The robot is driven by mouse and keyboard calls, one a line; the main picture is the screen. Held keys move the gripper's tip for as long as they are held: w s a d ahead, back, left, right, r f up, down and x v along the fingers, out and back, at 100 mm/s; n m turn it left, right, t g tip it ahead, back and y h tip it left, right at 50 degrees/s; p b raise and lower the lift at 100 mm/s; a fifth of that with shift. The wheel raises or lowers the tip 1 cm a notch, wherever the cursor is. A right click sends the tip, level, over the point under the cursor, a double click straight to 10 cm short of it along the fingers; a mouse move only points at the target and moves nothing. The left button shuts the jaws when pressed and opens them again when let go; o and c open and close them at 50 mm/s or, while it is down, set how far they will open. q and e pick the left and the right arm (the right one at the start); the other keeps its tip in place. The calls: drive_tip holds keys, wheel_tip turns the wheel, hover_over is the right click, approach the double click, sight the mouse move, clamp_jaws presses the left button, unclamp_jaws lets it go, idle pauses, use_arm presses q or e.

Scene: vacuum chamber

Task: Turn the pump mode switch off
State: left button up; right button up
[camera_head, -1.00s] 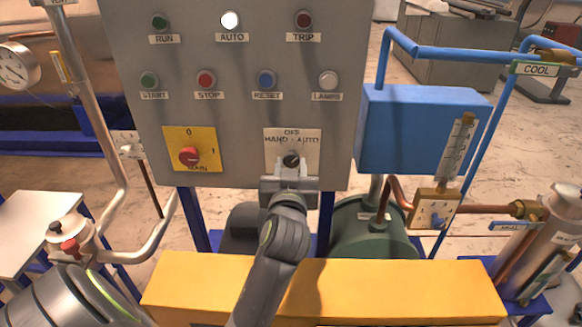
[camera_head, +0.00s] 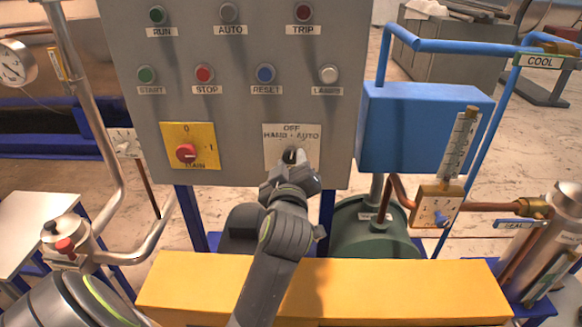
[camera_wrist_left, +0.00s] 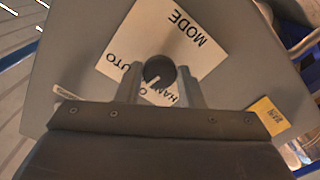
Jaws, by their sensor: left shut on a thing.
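The pump mode switch is a black knob (camera_head: 290,156) on a white plate (camera_head: 279,146) marked OFF, HAND and AUTO, at the lower right of the grey panel. My left gripper (camera_head: 295,163) is at the knob, with its wrist turned and tilted. In the left wrist view the fingers stand on both sides of the knob (camera_wrist_left: 160,71), shut on it. The knob's white pointer line points to the lower left there, toward the partly hidden OFF mark. The AUTO lamp (camera_head: 229,12) is dark. My right gripper is not in view.
The panel (camera_head: 235,130) also carries a red main switch (camera_head: 186,153) on a yellow plate and a row of buttons above. A blue box (camera_head: 415,125) stands close at the right. A yellow beam (camera_head: 400,285) runs below the panel.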

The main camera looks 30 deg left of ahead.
use_arm(q)
drive_tip(key=shift+r+n, duration=0.1)
drive_tip(key=shift+n, duration=0.8)
drive_tip(key=o, duration=1)
